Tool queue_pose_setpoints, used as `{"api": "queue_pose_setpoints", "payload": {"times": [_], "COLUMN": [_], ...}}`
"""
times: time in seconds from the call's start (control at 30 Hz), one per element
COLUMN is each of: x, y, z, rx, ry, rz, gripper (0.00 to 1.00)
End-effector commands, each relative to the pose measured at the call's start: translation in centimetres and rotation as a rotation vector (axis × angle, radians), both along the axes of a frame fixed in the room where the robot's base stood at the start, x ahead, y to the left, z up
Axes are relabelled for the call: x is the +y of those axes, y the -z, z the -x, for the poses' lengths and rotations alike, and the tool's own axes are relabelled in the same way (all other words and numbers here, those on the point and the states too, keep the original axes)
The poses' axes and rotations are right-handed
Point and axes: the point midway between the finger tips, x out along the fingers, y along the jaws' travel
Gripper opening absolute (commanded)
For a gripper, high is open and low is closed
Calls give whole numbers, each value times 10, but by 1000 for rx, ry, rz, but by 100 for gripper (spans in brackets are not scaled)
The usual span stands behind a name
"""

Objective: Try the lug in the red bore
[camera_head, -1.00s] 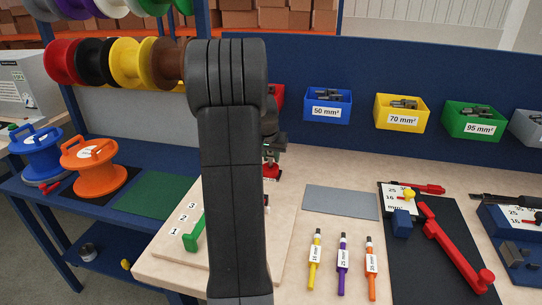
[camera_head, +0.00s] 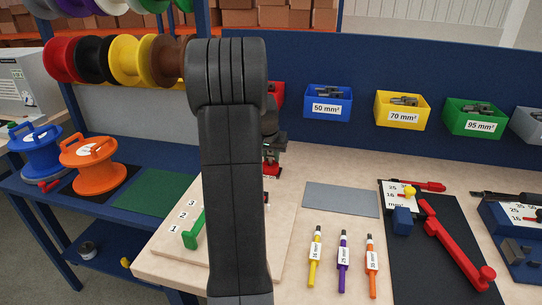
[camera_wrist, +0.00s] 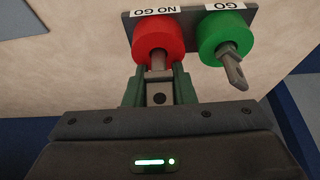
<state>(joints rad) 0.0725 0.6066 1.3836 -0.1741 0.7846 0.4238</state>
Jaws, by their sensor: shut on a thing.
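In the wrist view my gripper (camera_wrist: 158,88) is shut on a lug (camera_wrist: 158,99), whose flat palm with a dark hole shows between the green fingers. Its brownish barrel points at the red NO GO ring (camera_wrist: 142,43) and meets the lower part of its face at the bore. How deep it sits cannot be told. Beside it is the green GO ring (camera_wrist: 209,36), with a grey metal lug-like piece (camera_wrist: 233,68) sticking out of it. In the head view my arm hides most of the gripper; a bit of red (camera_head: 272,169) shows beside it.
On the bench are a grey mat (camera_head: 341,199), several marked cable pieces (camera_head: 343,262) and a red-handled tool (camera_head: 455,247) on a black mat. Blue (camera_head: 327,104), yellow (camera_head: 402,111) and green (camera_head: 475,118) bins hang on the back panel. Orange (camera_head: 89,166) and blue spools stand left.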

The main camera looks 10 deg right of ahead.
Motion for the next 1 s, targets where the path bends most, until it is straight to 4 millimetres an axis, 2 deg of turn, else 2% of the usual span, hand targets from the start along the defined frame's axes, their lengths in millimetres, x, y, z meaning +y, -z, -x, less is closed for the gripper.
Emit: {"api": "queue_pose_setpoints", "payload": {"times": [0.03, 0.07, 0.17, 0.2, 0.57, 0.73, 1.0], "x": [0, 0, 0, 0, 1, 5, 14], "y": [0, 0, 0, 0, -5, -31, -89], "z": [0, 0, 0, 0, 2, 11, 33], "rx": [0, 0, 0, 0, 0, -4, -5], "ry": [0, 0, 0, 0, 0, -1, -1], "rz": [0, 0, 0, 0, 0, 0, 0], "gripper": [1, 25, 45, 49, 49, 49, 49]}}
